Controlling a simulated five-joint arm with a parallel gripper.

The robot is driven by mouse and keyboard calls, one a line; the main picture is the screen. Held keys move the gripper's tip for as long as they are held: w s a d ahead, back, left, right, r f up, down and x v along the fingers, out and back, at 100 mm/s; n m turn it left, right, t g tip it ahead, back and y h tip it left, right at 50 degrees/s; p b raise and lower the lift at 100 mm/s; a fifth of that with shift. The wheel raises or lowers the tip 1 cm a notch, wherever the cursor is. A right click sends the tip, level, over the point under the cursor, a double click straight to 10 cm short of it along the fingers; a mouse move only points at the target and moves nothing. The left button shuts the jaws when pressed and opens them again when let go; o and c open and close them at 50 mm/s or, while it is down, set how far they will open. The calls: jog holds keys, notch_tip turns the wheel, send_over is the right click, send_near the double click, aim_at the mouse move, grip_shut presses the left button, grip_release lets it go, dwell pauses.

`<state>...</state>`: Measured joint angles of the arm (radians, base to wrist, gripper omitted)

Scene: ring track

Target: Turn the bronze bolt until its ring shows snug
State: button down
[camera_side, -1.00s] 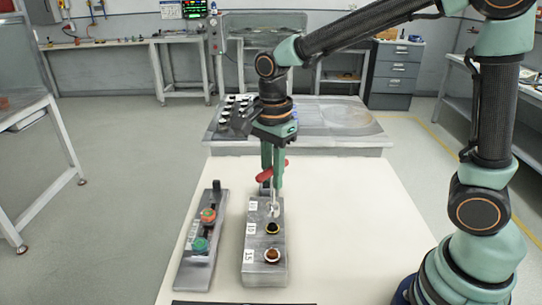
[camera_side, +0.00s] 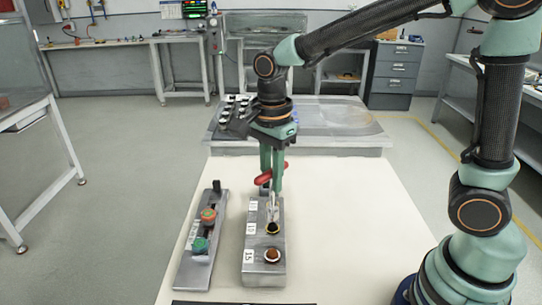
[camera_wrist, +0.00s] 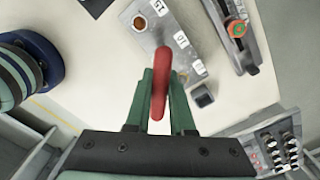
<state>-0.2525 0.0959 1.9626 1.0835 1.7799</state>
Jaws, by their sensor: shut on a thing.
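My gripper (camera_side: 272,188) is shut on a red-handled tool (camera_side: 263,181) above the block. In the wrist view the red handle (camera_wrist: 160,80) lies between the fingers and hides part of the block.
A dark small post (camera_side: 264,190) stands at the block's far end. The pale table right of the block is clear. A rack of dark pieces stands behind.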

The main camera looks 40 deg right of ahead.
jog(key=s+a+f+n, duration=0.2)
jog(key=s+a+n, duration=0.2)
jog(key=n, duration=1)
jog(key=shift+s+a, duration=0.2)
jog(key=shift+s, duration=0.15)
jog(key=shift+f, duration=1.25)
dwell(0.5)
dwell(1.9)
jog(key=shift+m, duration=1.2)
